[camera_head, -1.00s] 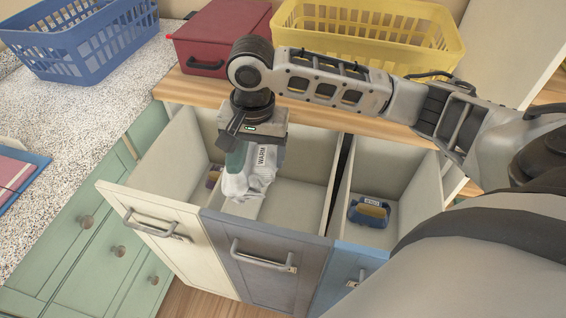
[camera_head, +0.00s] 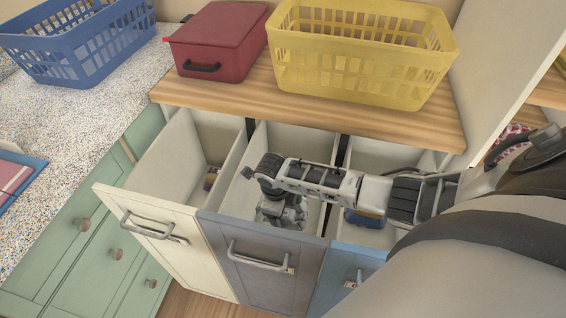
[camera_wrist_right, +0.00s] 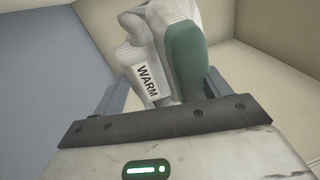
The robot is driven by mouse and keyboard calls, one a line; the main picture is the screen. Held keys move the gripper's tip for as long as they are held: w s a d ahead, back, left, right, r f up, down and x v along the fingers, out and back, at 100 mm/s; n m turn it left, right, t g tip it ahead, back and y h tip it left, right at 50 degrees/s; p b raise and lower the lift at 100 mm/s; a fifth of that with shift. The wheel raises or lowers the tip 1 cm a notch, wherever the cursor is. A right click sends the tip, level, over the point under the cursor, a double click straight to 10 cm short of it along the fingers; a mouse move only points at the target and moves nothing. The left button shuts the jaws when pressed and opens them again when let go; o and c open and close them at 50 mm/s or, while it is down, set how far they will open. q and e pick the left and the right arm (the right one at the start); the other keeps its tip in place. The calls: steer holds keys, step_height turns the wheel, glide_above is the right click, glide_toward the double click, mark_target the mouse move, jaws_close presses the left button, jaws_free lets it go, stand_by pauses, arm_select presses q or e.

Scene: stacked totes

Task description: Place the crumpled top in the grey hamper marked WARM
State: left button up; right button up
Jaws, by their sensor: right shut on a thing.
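The crumpled top (camera_wrist_right: 187,60), pale grey-white with a green part, shows in the right wrist view between the fingers of my right gripper (camera_wrist_right: 163,92). A white tag reading WARM (camera_wrist_right: 147,80) shows on the pale cloth. My right gripper (camera_head: 280,212) is shut on the top and is down inside the middle pull-out hamper with the grey front (camera_head: 262,258). In the head view the arm and gripper hide the top. My left gripper is not in view.
A cream-fronted hamper (camera_head: 150,230) stands open at left, with a small item (camera_head: 211,178) inside. A blue-fronted one (camera_head: 345,272) is at right, with a blue object (camera_head: 365,218) inside. A red box (camera_head: 218,38), yellow basket (camera_head: 362,75) and blue basket (camera_head: 80,50) stand above.

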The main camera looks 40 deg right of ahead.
step_height(320, 180, down, 15)
steer(key=b, duration=0.5)
steer(key=shift+r, duration=0.15)
steer(key=shift+w+f+b, duration=0.1)
steer(key=shift+f+b, duration=0.1)
steer(key=shift+b, duration=0.15)
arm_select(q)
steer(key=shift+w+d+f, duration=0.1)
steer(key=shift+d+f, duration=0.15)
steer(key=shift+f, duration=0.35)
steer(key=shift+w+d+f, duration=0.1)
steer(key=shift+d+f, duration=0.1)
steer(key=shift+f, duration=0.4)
arm_select(e)
steer(key=shift+r, duration=0.1)
